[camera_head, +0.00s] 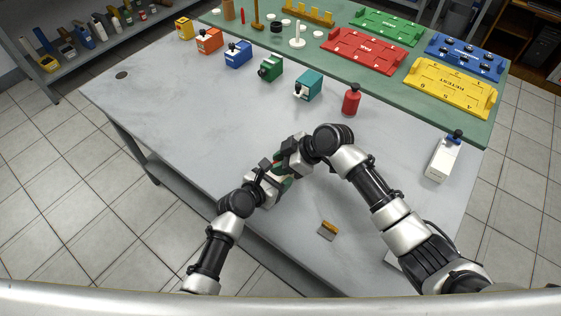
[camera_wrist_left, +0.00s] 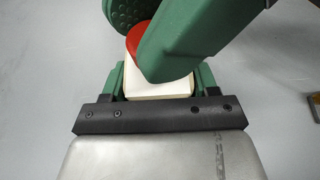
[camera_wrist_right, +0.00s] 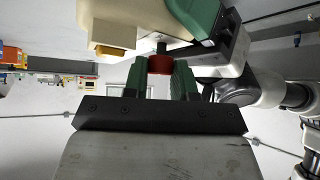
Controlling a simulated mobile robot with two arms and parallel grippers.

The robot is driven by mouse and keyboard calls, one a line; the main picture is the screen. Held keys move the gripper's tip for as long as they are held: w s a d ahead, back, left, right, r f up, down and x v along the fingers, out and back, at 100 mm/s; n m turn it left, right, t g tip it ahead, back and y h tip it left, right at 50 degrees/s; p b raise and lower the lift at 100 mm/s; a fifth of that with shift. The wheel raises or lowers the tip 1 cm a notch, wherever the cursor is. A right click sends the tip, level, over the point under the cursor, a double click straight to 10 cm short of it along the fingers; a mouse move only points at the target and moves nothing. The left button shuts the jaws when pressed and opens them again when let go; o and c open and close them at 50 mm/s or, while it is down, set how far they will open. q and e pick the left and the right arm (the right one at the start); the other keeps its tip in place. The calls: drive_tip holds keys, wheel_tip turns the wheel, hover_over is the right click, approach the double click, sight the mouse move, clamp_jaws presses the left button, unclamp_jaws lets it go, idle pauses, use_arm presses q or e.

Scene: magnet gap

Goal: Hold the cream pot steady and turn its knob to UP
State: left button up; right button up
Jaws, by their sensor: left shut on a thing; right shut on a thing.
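The cream pot (camera_wrist_left: 160,86) sits between the green fingers of my left gripper (camera_head: 273,181), which is shut on its body. Its red knob (camera_wrist_right: 160,64) is between the green fingers of my right gripper (camera_head: 282,166), which is shut on it. The red knob also shows in the left wrist view (camera_wrist_left: 138,38), partly behind a right finger. In the head view, the grippers hide most of the pot. I cannot read the knob's setting.
The grey table (camera_head: 160,115) is largely clear around my grippers. A small grey and orange piece (camera_head: 328,229) lies near the front.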

drive_tip(key=o, duration=0.9)
drive_tip(key=shift+w+n, duration=0.1)
drive_tip(key=shift+n, duration=0.2)
